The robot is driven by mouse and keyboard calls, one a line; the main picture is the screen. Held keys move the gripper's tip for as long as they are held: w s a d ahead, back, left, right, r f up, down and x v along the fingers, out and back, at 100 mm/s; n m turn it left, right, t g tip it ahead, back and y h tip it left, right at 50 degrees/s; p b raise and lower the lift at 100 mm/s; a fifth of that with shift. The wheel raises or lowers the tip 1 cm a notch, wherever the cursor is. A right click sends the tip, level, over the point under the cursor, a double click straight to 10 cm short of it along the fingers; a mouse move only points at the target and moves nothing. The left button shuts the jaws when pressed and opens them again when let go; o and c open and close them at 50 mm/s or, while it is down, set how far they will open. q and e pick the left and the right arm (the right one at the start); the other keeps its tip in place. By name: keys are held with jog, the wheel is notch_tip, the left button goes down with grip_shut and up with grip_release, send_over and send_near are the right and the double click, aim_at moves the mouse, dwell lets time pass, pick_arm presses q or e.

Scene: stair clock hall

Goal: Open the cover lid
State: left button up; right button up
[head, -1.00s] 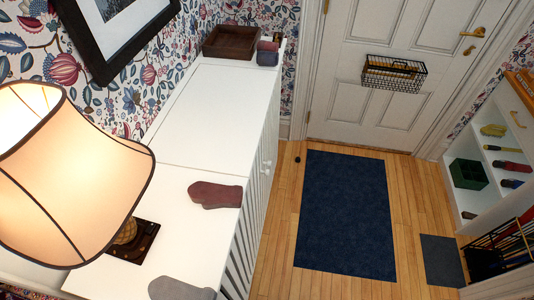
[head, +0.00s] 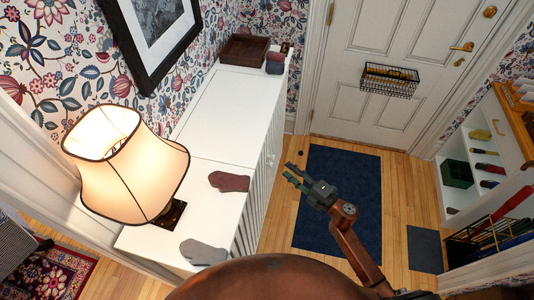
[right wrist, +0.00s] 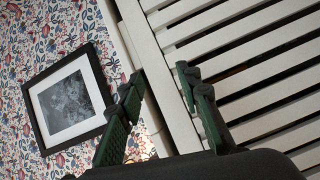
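The white cover (head: 225,110) stands along the wallpapered wall, with a slatted side. A seam crosses its flat top, and the top lies closed. My left gripper is out of view.
On the cover stand a lit lamp (head: 124,165), a red mitt (head: 229,181), a grey mitt (head: 204,251), a brown tray (head: 245,50) and small items at the far end. A blue rug (head: 345,200) covers the floor; shelves (head: 480,150) stand at right.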

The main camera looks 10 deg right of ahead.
jog(key=s+a+r+n+g+y+p, duration=0.1)
jog(key=a+r+n+y, duration=0.1)
jog(key=a+r+n, duration=0.35)
jog(key=w+a+r+m, duration=0.1)
jog(key=w+a, duration=0.3)
jog(key=w, duration=0.1)
jog(key=shift+r, duration=0.2)
jog(key=shift+m, duration=0.25)
grip_shut()
